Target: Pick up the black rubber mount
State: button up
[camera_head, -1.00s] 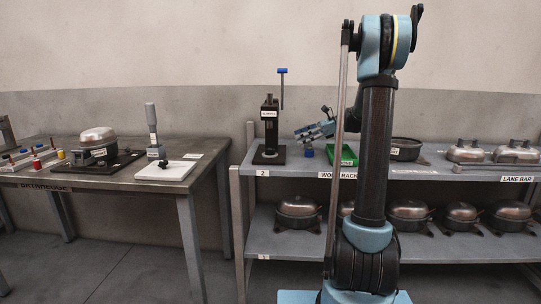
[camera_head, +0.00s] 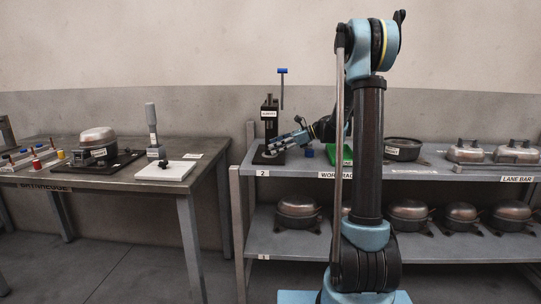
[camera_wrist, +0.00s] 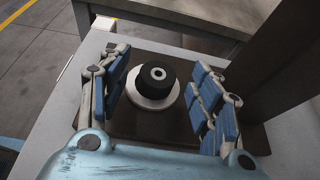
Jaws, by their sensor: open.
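The black rubber mount (camera_wrist: 156,76) is a short black cylinder with a pale ring and a hole in its top. In the wrist view it sits on a round white disc (camera_wrist: 153,102) on a dark base plate (camera_wrist: 130,122). My gripper (camera_wrist: 160,90) is open, with one blue-padded finger to the left of the mount and one to the right, both apart from it. In the head view my gripper (camera_head: 272,150) is low at the front of the black press stand (camera_head: 270,125) on the shelf's upper level, and the mount cannot be made out there.
The press column (camera_wrist: 275,70) rises close on the right in the wrist view. A work table (camera_head: 130,187) with a compressor (camera_head: 98,142) stands to the left.

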jog(key=shift+a+f, duration=0.25)
jog(key=shift+a, duration=0.45)
jog(key=c, duration=1.3)
jog(key=shift+o, duration=0.2)
